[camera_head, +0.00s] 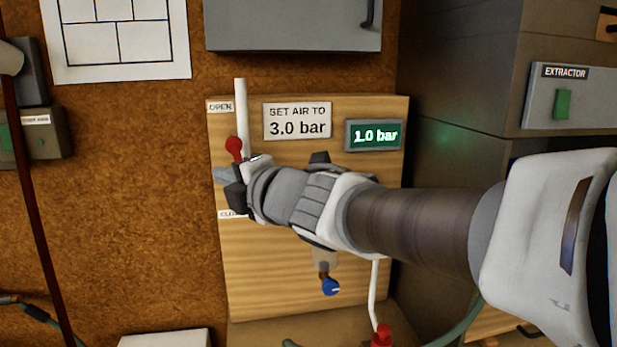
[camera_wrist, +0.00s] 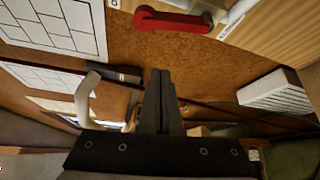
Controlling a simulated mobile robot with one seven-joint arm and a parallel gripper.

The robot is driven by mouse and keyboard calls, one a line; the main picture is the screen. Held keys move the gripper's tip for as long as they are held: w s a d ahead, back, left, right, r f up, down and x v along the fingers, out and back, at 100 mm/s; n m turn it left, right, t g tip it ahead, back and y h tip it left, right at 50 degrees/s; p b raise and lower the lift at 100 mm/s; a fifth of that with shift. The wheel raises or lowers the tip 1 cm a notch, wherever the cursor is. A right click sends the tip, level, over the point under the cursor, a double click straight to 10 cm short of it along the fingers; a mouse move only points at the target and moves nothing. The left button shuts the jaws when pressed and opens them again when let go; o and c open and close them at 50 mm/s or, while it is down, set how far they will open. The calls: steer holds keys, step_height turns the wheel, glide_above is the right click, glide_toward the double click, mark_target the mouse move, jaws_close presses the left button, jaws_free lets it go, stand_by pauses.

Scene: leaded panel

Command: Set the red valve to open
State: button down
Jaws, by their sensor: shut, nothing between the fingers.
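The red valve handle (camera_head: 234,149) shows at the left of the wooden board, beside a white vertical pipe (camera_head: 241,110). Its rounded end is uppermost, below and right of the OPEN label (camera_head: 220,106); its pivot is hidden behind my gripper. A lower label (camera_head: 230,214) is partly covered. In the wrist view the red handle (camera_wrist: 172,20) lies at the top, its rounded end to the left. My gripper (camera_head: 222,175) is shut and empty, just below the handle's visible end in the head view. In the wrist view the fingers (camera_wrist: 160,95) are together, apart from the handle.
A blue knob (camera_head: 330,286) sits below my arm. A grey cabinet (camera_head: 293,25) hangs above.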

steer(key=w+p, duration=0.1)
steer(key=w, duration=0.5)
steer(key=shift+a, duration=0.3)
steer(key=shift+w, duration=0.1)
steer(key=shift+w+d+r+m+t+b, duration=0.15)
steer(key=shift+d+m, duration=0.1)
steer(key=shift+d, duration=0.1)
steer(key=shift+w+d+r+m+t+b, duration=0.1)
steer(key=shift+d+m+t+b, duration=0.05)
steer(key=shift+d+m, duration=0.15)
